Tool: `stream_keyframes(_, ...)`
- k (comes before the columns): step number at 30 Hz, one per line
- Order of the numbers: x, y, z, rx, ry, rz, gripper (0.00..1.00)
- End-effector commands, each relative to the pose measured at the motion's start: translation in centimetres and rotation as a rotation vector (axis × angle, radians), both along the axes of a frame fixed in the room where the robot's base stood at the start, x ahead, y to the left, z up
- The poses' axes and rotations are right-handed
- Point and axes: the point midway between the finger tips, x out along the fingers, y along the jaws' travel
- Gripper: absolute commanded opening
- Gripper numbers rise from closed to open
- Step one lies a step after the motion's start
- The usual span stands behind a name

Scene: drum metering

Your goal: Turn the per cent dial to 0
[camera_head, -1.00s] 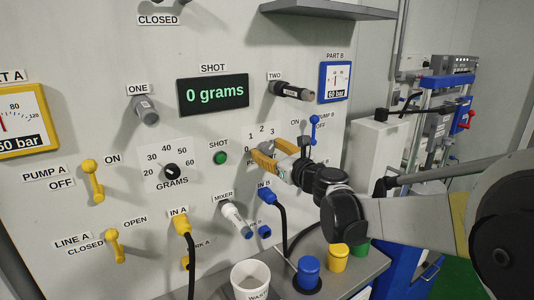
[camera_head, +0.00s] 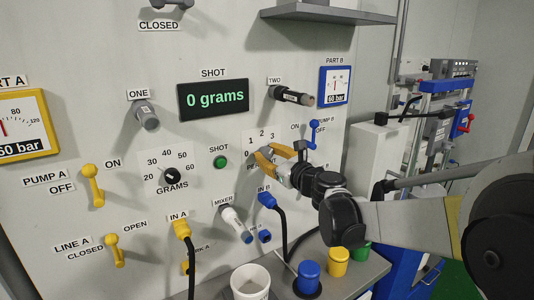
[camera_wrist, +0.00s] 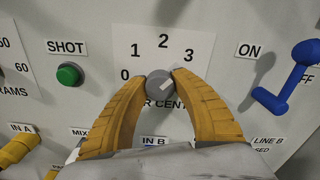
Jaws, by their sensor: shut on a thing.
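The per cent dial is a round grey knob (camera_wrist: 159,84) with a pale mark on its face. In the wrist view the mark lies right of the knob's middle and slants up to the right, roughly toward the 3. The scale plate (camera_wrist: 165,30) shows 0 at the left, 1 and 2 above, and 3 at the right. My gripper (camera_wrist: 160,86) is shut on the knob, one yellow finger on each side. In the head view my gripper (camera_head: 266,153) is at the same panel and partly covers the PER CENT label.
The blue pump B lever (camera_wrist: 290,80) stands out to the right of the dial. The green SHOT button (camera_wrist: 69,74) is at the left. The blue IN B hose plug (camera_head: 267,199) sits below my gripper. The display (camera_head: 213,98) reads 0 grams.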

Motion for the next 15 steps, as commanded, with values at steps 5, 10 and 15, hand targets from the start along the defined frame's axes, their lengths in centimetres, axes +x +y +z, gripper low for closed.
stream_keyframes(5,-0.01,-0.01,0.13,-0.102,-0.069,0.000,0.01)
stream_keyframes(10,-0.03,-0.01,0.13,-0.231,-0.156,0.000,0.01)
stream_keyframes(15,-0.01,-0.01,0.13,-0.365,-0.247,0.000,0.01)
